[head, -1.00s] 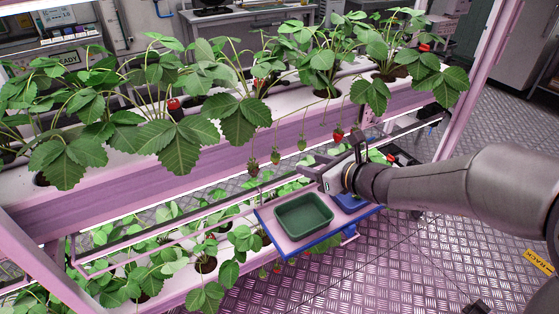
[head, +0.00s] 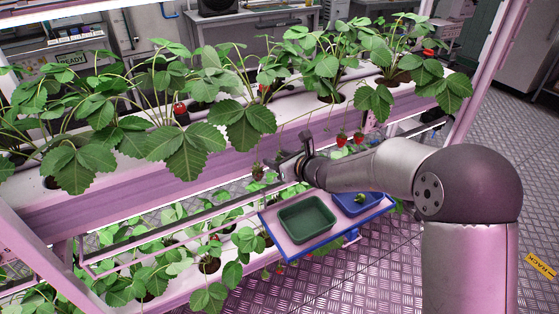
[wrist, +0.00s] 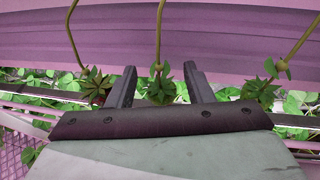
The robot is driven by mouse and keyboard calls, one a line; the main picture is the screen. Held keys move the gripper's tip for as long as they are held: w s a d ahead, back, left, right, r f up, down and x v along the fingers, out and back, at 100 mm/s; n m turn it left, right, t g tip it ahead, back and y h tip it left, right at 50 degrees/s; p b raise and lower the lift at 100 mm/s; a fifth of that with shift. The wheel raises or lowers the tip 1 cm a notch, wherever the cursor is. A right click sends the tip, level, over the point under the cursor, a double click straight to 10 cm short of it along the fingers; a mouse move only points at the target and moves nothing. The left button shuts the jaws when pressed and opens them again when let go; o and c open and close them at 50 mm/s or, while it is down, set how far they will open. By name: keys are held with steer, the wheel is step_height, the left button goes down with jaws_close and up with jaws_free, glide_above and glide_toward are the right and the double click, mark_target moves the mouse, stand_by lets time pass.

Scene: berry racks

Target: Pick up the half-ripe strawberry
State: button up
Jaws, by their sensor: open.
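My gripper (head: 284,163) is open in front of the upper rack's face, among hanging berries. In the wrist view a berry with a green leafy cap (wrist: 160,88) hangs from its stem between the two fingers, and its body is mostly hidden by the gripper. Another capped berry (wrist: 95,84) hangs beside the left finger, with a trace of red low down. A third (wrist: 260,92) hangs right of the right finger. In the head view a dark, dull berry (head: 257,172) hangs left of my gripper. Which berry is half-ripe I cannot tell.
Two red berries (head: 349,139) hang right of my gripper, above my arm. A green tray (head: 307,219) and a blue tray (head: 372,207) with a small green and yellow item sit on a platform below. Strawberry plants fill the upper rack (head: 130,190) and lower rack.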

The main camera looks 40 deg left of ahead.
steer(key=shift+x, duration=0.9)
steer(key=c, duration=0.7)
steer(key=shift+r, duration=0.1)
steer(key=shift+w+r+b, duration=0.1)
steer(key=shift+r+b, duration=0.15)
steer(key=shift+b, duration=0.05)
steer(key=shift+c, duration=0.3)
steer(key=s+d+b, duration=0.1)
steer(key=d, duration=0.4)
steer(key=s+d, duration=0.2)
steer(key=d, duration=0.4)
steer(key=s+d+b, duration=0.1)
steer(key=d, duration=0.5)
steer(key=shift+s+d+b, duration=0.15)
steer(key=shift+s+b, duration=0.05)
steer(key=shift+b, duration=0.1)
steer(key=shift+c, duration=0.2)
steer(key=shift+d, duration=0.15)
steer(key=shift+s+d+b, duration=0.1)
steer(key=shift+s+d, duration=0.25)
steer(key=shift+d, duration=0.4)
steer(key=shift+s+d+b, duration=0.1)
steer(key=shift+s+d, duration=0.3)
steer(key=shift+d, duration=0.35)
steer(key=shift+s+d+b, duration=0.1)
steer(key=shift+s+d, duration=0.25)
steer(key=shift+d, duration=0.4)
